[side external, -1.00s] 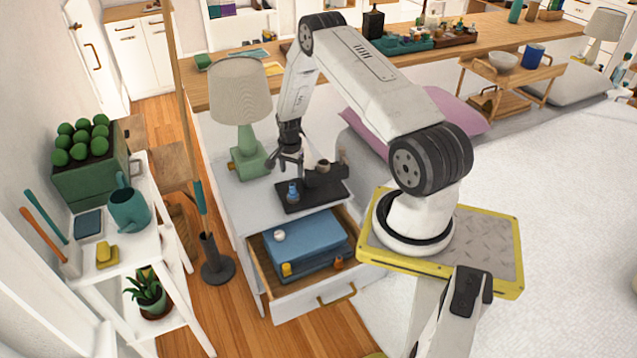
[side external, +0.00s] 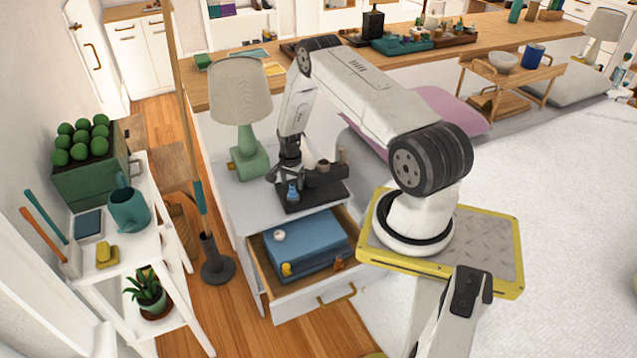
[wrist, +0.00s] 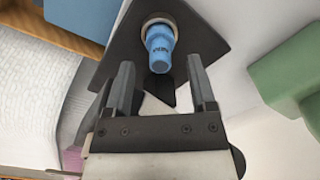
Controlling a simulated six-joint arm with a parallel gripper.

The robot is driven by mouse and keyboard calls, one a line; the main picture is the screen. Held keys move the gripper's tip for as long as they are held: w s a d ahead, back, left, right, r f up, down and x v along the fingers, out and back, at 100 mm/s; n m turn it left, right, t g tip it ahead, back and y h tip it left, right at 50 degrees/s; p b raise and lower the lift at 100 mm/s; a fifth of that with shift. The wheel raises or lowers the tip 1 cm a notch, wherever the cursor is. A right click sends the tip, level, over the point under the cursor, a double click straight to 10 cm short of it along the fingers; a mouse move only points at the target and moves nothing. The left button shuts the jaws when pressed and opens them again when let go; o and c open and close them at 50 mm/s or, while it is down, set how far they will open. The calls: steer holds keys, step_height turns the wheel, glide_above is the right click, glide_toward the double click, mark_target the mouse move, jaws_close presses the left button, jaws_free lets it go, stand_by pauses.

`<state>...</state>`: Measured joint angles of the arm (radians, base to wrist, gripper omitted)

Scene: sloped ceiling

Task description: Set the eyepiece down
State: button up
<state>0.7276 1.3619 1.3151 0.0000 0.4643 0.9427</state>
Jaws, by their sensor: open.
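The blue eyepiece (side external: 292,191) stands at the front of the black stand (side external: 318,198) on the white cabinet. In the wrist view the eyepiece (wrist: 160,47) sits in a pale ring on the black plate (wrist: 205,45). My gripper (side external: 285,177) is open, just above and behind it. In the wrist view my gripper's fingertips (wrist: 160,72) are spread apart, with the eyepiece just beyond the gap between them. Nothing is held. Whether the fingers touch the stand I cannot tell.
A green lamp (side external: 247,163) stands close to the left of my gripper. The cabinet drawer (side external: 325,300) is open below, holding a blue box (side external: 310,246) and small items. Dark upright parts (side external: 325,172) rise from the stand on the right.

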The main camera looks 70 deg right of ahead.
mark_target(293, 192)
steer(key=shift+f, duration=1.25)
jaws_close()
